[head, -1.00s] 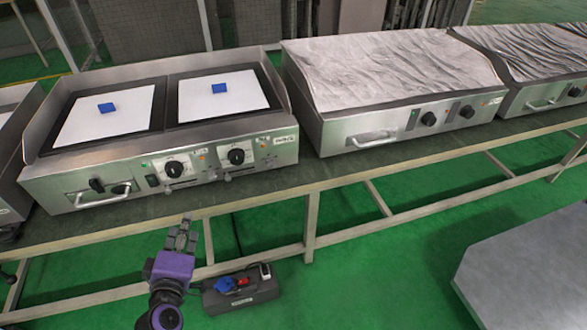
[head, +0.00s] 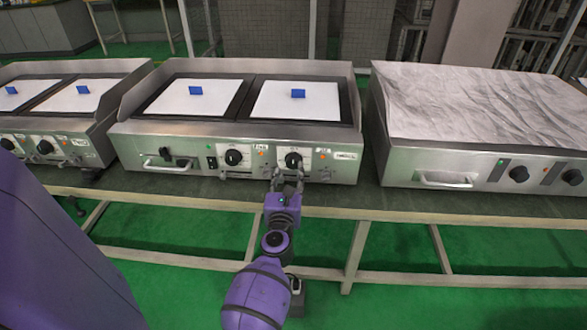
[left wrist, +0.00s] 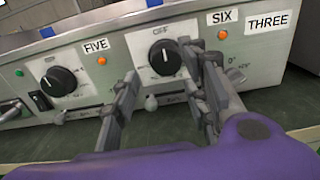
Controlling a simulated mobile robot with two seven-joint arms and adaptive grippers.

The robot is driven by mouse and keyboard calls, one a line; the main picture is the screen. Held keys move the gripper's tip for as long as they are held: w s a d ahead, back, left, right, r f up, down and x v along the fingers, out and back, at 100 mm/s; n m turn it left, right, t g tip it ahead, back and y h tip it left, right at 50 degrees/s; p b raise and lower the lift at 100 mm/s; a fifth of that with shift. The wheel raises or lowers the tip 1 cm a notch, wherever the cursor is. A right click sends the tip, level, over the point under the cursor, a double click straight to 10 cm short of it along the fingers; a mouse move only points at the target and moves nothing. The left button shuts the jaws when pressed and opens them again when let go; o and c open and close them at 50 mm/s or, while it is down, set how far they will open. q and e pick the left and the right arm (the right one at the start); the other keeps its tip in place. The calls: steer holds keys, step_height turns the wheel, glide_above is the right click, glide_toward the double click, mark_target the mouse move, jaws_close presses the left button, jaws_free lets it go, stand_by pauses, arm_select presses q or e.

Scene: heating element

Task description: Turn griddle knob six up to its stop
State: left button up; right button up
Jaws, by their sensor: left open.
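Knob six (left wrist: 165,57) is a black round knob on a white dial marked OFF at the top, beside the SIX label (left wrist: 222,16). Its pale mark points roughly up. In the head view it is the right knob (head: 293,160) on the middle griddle's steel front (head: 200,147). My left gripper (left wrist: 165,100) is open in front of it, fingers spread to the lower left and right of the knob. The right finger partly overlaps the dial's edge; contact cannot be told. In the head view the left gripper (head: 287,180) is just below the knob. My right gripper is not in view.
Knob five (left wrist: 58,80) is close to the left finger, with the FIVE label (left wrist: 96,45) between the knobs. Small levers sit below the dials. A covered griddle (head: 470,110) stands to the right, another griddle (head: 105,150) to the left. The bench edge (head: 400,212) runs below.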

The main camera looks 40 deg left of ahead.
mark_target(290, 165)
arm_select(q)
steer(key=shift+x, duration=2.1)
steer(key=c, duration=1)
